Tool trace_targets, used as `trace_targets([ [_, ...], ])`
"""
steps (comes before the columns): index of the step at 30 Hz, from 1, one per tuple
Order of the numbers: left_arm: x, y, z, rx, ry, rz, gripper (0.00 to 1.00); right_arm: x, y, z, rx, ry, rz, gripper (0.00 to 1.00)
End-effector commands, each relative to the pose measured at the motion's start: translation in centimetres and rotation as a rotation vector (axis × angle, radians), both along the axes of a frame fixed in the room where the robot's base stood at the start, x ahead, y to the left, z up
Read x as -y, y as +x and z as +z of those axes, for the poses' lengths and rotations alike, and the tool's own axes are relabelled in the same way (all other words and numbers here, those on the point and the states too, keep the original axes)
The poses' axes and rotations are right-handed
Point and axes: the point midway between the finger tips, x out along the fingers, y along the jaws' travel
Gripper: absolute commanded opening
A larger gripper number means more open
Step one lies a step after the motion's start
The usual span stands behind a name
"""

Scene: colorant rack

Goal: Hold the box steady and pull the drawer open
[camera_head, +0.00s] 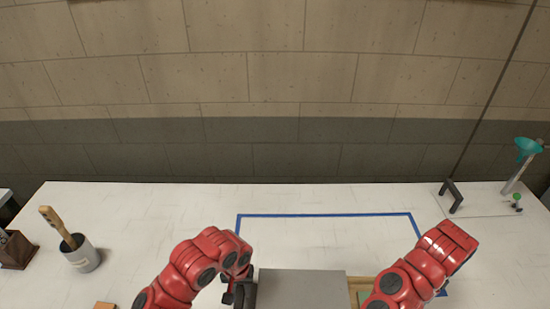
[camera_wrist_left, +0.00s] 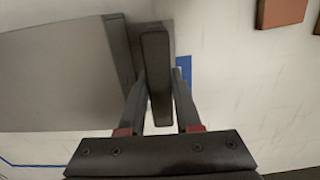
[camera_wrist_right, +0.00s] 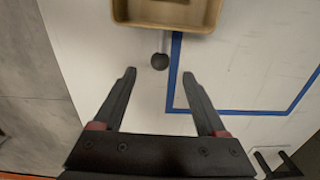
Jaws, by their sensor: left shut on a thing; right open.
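The grey-topped box (camera_head: 302,290) stands at the front of the table, cut off by the lower edge of the head view. My left gripper (camera_head: 240,291) is at its left side. In the left wrist view its fingers (camera_wrist_left: 160,95) are shut on a dark upright handle (camera_wrist_left: 156,60) beside the box. A tan drawer (camera_head: 360,283) shows at the box's right side, partly hidden by my right arm. In the right wrist view the drawer (camera_wrist_right: 172,24) has a round black knob (camera_wrist_right: 160,62). My right gripper (camera_wrist_right: 160,78) is open, with the knob ahead of its fingertips, not gripped.
Blue tape (camera_head: 325,215) marks a rectangle on the white table (camera_head: 150,205). A grey cup with a brush (camera_head: 82,258) and a dark wooden holder (camera_head: 15,251) stand at left. A black bracket (camera_head: 452,196) and a teal-topped stand (camera_head: 525,150) are at right. The table behind the box is clear.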

Motion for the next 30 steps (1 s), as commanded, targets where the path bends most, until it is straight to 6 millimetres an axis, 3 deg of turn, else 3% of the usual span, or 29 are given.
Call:
trace_targets([
  [7,0.1,0.0,0.0,-0.001,-0.001,-0.002,0.0,0.0,0.0,0.1,0.0,0.0,0.0,0.74],
  [8,0.1,0.0,0.0,-0.001,-0.001,-0.002,0.36,0.0,0.0,0.0,-0.001,0.0,0.0,0.74],
  [13,0.0,0.0,0.0,0.0,-0.001,-0.001,0.66,0.0,0.0,0.0,0.0,0.0,0.0,0.74],
  [23,0.0,0.4,0.0,0.015,-0.007,0.001,0.67,0.2,0.2,0.0,0.009,-0.01,0.0,0.74],
  [26,-0.2,2.3,0.0,0.087,-0.027,0.003,0.67,1.2,1.3,-0.5,0.054,-0.059,-0.005,0.74],
  [30,-0.7,7.8,0.5,0.312,-0.084,-0.003,0.67,4.0,4.8,-1.2,0.197,-0.217,-0.003,0.74],
])
